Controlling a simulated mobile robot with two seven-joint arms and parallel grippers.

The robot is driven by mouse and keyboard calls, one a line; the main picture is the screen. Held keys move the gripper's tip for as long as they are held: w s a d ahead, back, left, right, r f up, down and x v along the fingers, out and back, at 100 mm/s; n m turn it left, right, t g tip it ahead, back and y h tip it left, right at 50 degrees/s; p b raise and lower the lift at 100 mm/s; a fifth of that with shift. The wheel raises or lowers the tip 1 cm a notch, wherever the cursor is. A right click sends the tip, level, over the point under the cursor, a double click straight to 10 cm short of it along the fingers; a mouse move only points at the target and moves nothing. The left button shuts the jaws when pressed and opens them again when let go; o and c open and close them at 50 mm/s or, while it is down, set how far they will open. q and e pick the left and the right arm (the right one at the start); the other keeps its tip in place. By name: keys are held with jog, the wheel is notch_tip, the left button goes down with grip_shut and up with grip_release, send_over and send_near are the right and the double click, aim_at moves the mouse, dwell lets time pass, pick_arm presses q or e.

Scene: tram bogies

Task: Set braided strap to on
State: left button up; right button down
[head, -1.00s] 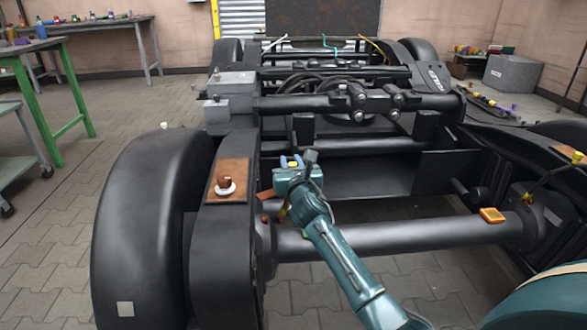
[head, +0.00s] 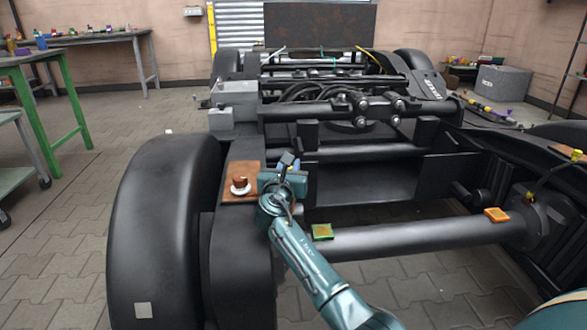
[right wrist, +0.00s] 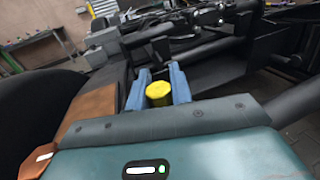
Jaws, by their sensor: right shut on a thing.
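My right gripper (head: 287,165) is over the inner side of the dark frame beam, beside the brown plate. In the right wrist view its two blue fingers (right wrist: 158,76) are shut on a yellow faceted piece (right wrist: 159,94). The brown plate (head: 238,168) lies on the beam and carries a brown knob in a white ring (head: 240,186); the plate also shows left of the fingers in the right wrist view (right wrist: 92,107). I cannot pick out the braided strap for sure; my gripper hides the area beneath it. My left gripper is not in view.
A large black wheel cover (head: 165,225) stands left of the beam. Tubes and hoses (head: 330,90) fill the frame further back.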

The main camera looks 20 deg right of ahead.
jog(key=shift+w+a+m+g+h, duration=0.2)
jog(key=shift+a+m+g+h, duration=0.5)
jog(key=shift+h, duration=0.2)
jog(key=c, duration=1.2)
grip_release()
jog(key=shift+c, duration=0.2)
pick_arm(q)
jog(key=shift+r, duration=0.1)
pick_arm(e)
jog(key=p+v, duration=0.9)
jog(key=v, duration=0.3)
jog(key=shift+r, duration=0.1)
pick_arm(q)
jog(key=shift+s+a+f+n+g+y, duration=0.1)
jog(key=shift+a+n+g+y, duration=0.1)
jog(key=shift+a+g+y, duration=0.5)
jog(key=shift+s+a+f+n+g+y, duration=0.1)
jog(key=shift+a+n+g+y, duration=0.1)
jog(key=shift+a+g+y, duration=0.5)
pick_arm(e)
jog(key=shift+s+a, duration=0.4)
